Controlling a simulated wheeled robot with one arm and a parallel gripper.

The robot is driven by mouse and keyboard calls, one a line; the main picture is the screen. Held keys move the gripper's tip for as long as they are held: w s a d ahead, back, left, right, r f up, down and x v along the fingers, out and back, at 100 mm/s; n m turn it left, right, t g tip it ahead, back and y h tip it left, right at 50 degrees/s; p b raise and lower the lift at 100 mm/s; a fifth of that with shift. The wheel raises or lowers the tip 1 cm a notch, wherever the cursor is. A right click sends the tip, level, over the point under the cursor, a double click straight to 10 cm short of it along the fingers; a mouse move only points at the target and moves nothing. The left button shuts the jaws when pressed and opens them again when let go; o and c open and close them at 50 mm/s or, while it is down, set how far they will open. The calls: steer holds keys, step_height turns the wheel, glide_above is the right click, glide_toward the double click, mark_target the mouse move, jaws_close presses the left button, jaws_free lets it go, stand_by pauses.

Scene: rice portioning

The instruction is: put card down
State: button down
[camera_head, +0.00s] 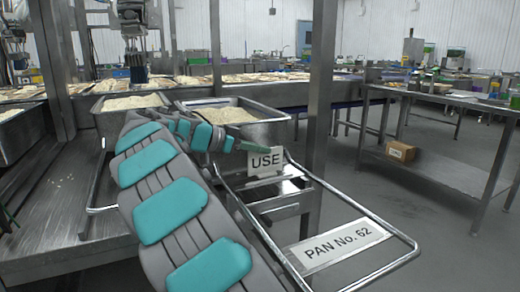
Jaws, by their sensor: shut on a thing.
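A white card (266,163) reading "USE" stands nearly upright, facing me, near the middle of the head view. My gripper (245,148) is at the upper left of the card, at the end of my grey and teal arm, and is shut on it. The card is just behind a metal wire-frame rack (395,262), over its far end. I cannot tell whether the card's lower edge touches the rack. The fingertips are small and partly hidden by the card and arm.
A white plate (338,247) reading "PAN No. 62" is on the rack's near right part. Steel pans of rice stand behind, one at left (130,103) and one behind my gripper (225,115). A steel post (321,100) rises right of the card. A steel table (450,98) stands at right.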

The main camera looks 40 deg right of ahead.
steer(key=c, duration=1)
jaws_free()
steer(key=shift+c, duration=0.2)
steer(key=v, duration=1.2)
